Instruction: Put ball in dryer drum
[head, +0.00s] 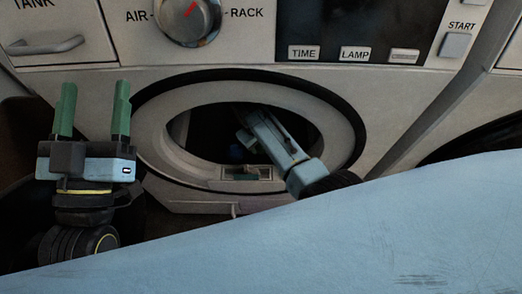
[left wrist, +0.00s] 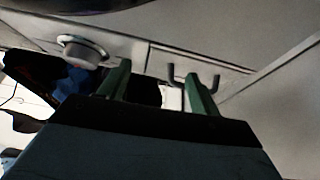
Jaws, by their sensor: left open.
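The dryer drum opening (head: 160,145) is a round, pale-rimmed port in the middle of the head view, with a dark inside. My right gripper (head: 268,138) reaches into the opening from the lower right, and its fingertips are lost in the dark. A faint bluish patch (head: 236,151) shows inside the drum; I cannot tell whether it is the ball. No ball shows clearly elsewhere. My left gripper (head: 93,105) is left of the opening, outside it, with two green fingers pointing up, apart and empty. It also shows open in the left wrist view (left wrist: 160,88).
Above the opening are a dial (head: 188,20) and a dark panel with TIME and LAMP buttons (head: 330,53). A drawer handle (head: 42,46) sticks out at upper left. Another machine's dark opening (head: 480,138) lies at right.

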